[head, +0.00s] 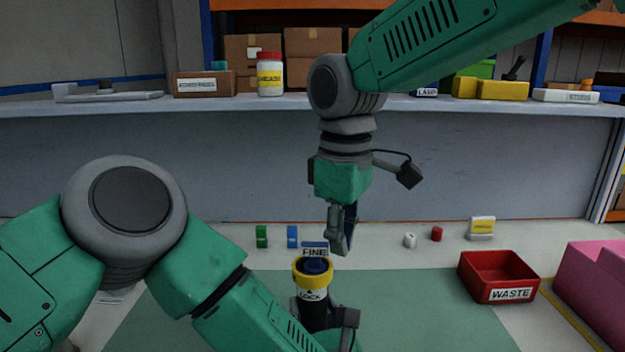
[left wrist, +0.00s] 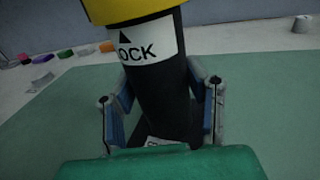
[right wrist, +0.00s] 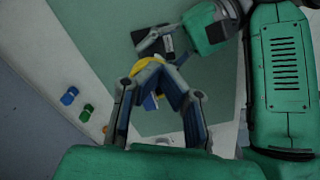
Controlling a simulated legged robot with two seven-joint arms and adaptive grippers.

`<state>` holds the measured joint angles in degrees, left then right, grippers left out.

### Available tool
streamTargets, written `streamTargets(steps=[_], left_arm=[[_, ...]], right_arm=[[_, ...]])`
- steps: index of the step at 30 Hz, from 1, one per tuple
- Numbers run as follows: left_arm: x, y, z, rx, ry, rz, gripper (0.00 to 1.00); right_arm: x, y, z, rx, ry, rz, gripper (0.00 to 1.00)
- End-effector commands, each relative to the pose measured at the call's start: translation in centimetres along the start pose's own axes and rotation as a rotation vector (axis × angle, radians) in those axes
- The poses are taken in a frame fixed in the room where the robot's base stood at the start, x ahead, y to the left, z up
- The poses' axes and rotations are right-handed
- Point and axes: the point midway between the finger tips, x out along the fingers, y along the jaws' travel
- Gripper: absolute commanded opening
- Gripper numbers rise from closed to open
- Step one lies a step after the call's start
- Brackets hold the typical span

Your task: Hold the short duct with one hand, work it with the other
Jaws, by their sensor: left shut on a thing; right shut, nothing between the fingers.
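The short duct (head: 313,315) is a dark upright cylinder with a yellow collar (head: 313,268) and a white label reading "LOCK". My right gripper (head: 341,246) points down, shut and empty, just above and right of the duct's top. In the right wrist view its fingers (right wrist: 160,72) partly hide the yellow collar (right wrist: 148,66).
A red "WASTE" bin (head: 497,278) and a pink bin (head: 597,280) stand at right. Small blue (head: 292,236), green (head: 261,236), white (head: 410,241) and red (head: 437,233) pieces lie behind the green mat (head: 430,315). A shelf (head: 230,105) with boxes runs across the back.

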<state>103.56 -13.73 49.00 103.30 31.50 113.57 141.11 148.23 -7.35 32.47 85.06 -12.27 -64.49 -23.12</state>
Motion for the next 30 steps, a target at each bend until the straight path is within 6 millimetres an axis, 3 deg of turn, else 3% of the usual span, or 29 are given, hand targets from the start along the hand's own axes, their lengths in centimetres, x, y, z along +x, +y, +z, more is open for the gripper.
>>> streamTargets(steps=[13, 14, 15, 16, 26, 30], left_arm=[[0.0, 0.0, 0.0, 0.001, 0.0, 0.001, 0.0], [0.0, 0.0, 0.0, 0.001, 0.0, 0.001, 0.48], [0.0, 0.0, 0.0, 0.001, 0.0, 0.001, 0.62], [0.0, 0.0, 0.0, 0.001, 0.0, 0.001, 0.66], [0.0, 0.0, 0.2, 0.0, -0.001, 0.001, 0.66], [0.1, 0.1, 1.8, -0.002, -0.002, 0.002, 0.66]], right_arm=[[-0.7, 0.0, 0.0, -0.001, -0.001, -0.001, 0.0], [-0.7, 0.0, 0.0, -0.001, -0.001, -0.001, 0.0], [-0.7, 0.0, 0.0, -0.001, -0.001, -0.001, 0.0], [-0.7, 0.0, 0.0, -0.001, -0.001, -0.001, 0.0], [-0.7, 0.0, 0.0, -0.001, -0.002, -0.001, 0.0], [-0.7, 0.0, 0.0, -0.001, -0.001, -0.001, 0.0]])
